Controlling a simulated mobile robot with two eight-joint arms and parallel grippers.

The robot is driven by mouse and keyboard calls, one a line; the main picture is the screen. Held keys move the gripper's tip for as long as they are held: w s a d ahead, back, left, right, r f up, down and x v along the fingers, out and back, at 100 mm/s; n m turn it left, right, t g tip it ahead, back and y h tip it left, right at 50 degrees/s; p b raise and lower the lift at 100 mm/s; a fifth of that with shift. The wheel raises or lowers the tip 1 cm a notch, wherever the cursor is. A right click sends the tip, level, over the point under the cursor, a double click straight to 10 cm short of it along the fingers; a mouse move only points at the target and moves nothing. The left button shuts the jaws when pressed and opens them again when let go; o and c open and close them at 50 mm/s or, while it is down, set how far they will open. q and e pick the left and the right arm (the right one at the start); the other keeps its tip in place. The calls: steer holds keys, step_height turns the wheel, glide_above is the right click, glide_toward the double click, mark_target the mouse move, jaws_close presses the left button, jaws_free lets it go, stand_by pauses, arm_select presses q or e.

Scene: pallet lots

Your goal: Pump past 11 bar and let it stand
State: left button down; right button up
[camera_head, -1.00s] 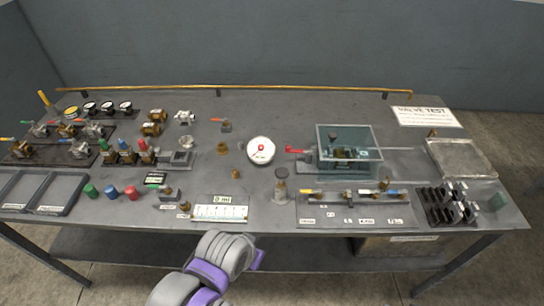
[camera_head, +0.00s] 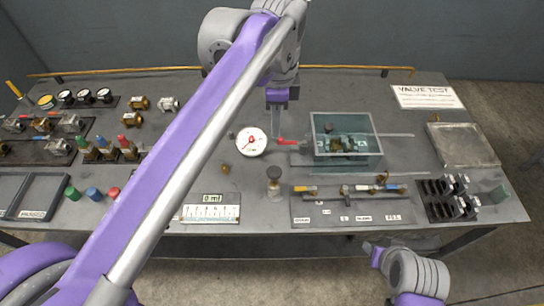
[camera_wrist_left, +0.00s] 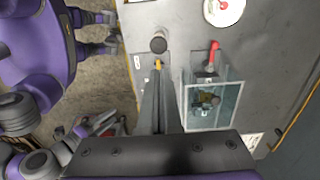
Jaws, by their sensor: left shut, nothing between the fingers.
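The white round gauge (camera_head: 252,142) lies left of the glass-walled tank (camera_head: 372,148); its red needle shows, but the figures are too small to read. A red lever (camera_head: 290,142) sticks out from the tank's left side, and also shows in the left wrist view (camera_wrist_left: 213,52). A valve (camera_head: 346,143) sits inside the tank. My left gripper (camera_head: 277,132) is shut and empty, pointing down behind the lever, between gauge and tank in the picture. In its wrist view the fingers (camera_wrist_left: 159,80) appear apart from the lever. My right gripper (camera_head: 373,250) is low in front of the bench; its opening is unclear.
An empty tray (camera_head: 462,146) is at the right. My left arm crosses the bench's left half.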

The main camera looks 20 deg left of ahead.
mark_target(275, 171)
arm_select(q)
steer(key=shift+s, duration=0.2)
arm_select(e)
steer(key=shift+s, duration=0.15)
arm_select(q)
step_height(275, 171, down, 14)
steer(key=shift+f+b, duration=0.1)
steer(key=shift+b, duration=0.2)
arm_select(e)
steer(key=shift+s+f, duration=0.1)
steer(key=shift+f, duration=0.35)
steer(key=shift+f, duration=0.1)
arm_select(q)
step_height(275, 171, down, 4)
steer(key=shift+r+b, duration=0.2)
steer(key=shift+b, duration=0.85)
steer(key=shift+s, duration=0.2)
arm_select(e)
steer(key=shift+s+f, duration=0.25)
steer(key=shift+f, duration=0.35)
steer(key=shift+s+f, duration=0.2)
steer(key=shift+f, duration=0.4)
